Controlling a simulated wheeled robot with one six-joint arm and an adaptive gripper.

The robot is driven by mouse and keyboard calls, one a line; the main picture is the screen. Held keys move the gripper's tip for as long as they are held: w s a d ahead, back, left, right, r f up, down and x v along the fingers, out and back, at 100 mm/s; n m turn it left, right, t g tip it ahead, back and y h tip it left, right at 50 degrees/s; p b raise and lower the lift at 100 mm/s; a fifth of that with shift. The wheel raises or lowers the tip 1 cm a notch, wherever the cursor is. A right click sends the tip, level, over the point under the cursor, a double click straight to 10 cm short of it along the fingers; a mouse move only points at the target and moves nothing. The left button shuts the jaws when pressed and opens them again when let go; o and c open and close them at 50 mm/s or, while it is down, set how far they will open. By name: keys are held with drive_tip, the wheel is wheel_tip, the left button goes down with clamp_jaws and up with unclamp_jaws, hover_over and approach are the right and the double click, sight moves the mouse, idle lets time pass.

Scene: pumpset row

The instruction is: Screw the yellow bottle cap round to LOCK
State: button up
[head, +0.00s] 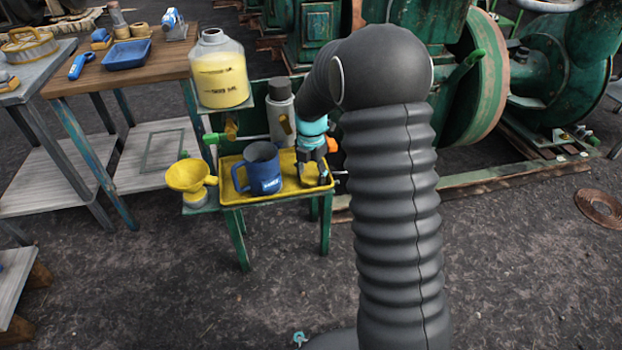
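No cap that I can clearly make out as the yellow bottle cap shows in the head view. A clear jug (221,80) with yellow contents stands at the back left of the small green stand, its neck apparently uncapped. A grey bottle (281,112) with a dark top stands behind the tray, partly hidden by my arm. A small brownish-yellow piece (286,125) shows beside it; I cannot tell what it is. My gripper (317,184) points down over the right part of the yellow tray (240,196), right of the blue mug (262,170). Its fingers look spread, with nothing visible between them.
A yellow funnel (190,176) sits left of the tray. An orange part (332,144) is close behind my gripper. Large green pump machinery (480,85) stands behind. A wooden bench (130,68) with a blue tray (127,54) is at left. The foreground floor is mostly clear.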

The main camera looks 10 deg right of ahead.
sight(311, 175)
drive_tip(key=c, duration=0.4)
drive_tip(key=shift+r+p, duration=1.35)
drive_tip(key=shift+r, duration=0.4)
